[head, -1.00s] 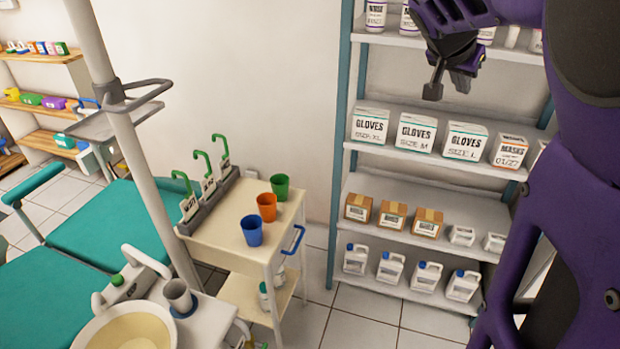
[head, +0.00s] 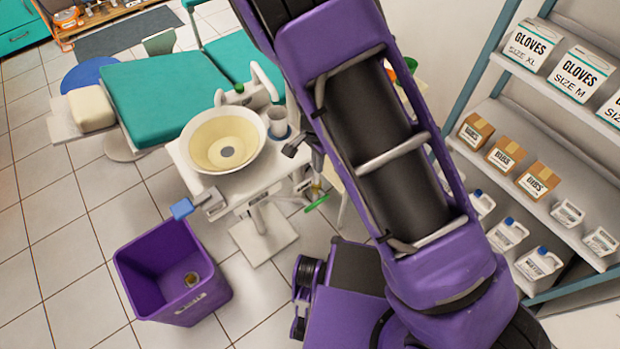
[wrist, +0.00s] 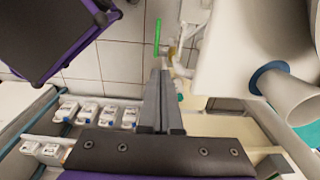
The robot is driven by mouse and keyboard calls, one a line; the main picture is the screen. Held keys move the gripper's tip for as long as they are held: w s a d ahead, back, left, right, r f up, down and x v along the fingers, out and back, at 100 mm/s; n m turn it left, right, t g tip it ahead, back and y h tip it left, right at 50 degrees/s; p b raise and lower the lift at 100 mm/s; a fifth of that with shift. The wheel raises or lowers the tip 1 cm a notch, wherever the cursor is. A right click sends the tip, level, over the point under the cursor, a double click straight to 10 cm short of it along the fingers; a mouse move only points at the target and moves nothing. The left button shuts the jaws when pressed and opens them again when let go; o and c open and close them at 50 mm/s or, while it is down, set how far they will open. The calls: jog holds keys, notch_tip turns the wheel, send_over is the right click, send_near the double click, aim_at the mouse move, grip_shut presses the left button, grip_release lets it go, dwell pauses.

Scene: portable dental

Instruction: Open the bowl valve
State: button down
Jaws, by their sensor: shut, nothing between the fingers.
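Under the unit, a thin green valve lever (head: 317,203) sticks out beside a small brass-coloured fitting. The lever also shows in the wrist view (wrist: 157,38), with the brass fitting (wrist: 172,52) to its right. My gripper (head: 291,151) is just right of the bowl, partly hidden by my arm. In the wrist view its grey fingers (wrist: 163,68) are together and empty, their tips pointing toward the fitting. I cannot tell the remaining gap.
A grey cup (head: 278,124) stands beside the bowl and shows large at right in the wrist view (wrist: 285,88). A purple bin (head: 172,270) stands on the floor. Shelves with boxes (head: 581,73) line the right.

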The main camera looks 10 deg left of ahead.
aim_at(312, 204)
jog(key=shift+s+a+f, duration=0.25)
jog(key=shift+s+f, duration=0.2)
jog(key=shift+s, duration=0.05)
jog(key=shift+s+a+f, duration=0.2)
jog(key=shift+s+f, duration=0.25)
jog(key=shift+f, duration=0.1)
notch_tip(312, 204, down, 14)
jog(key=b, duration=0.2)
jog(key=shift+b, duration=0.35)
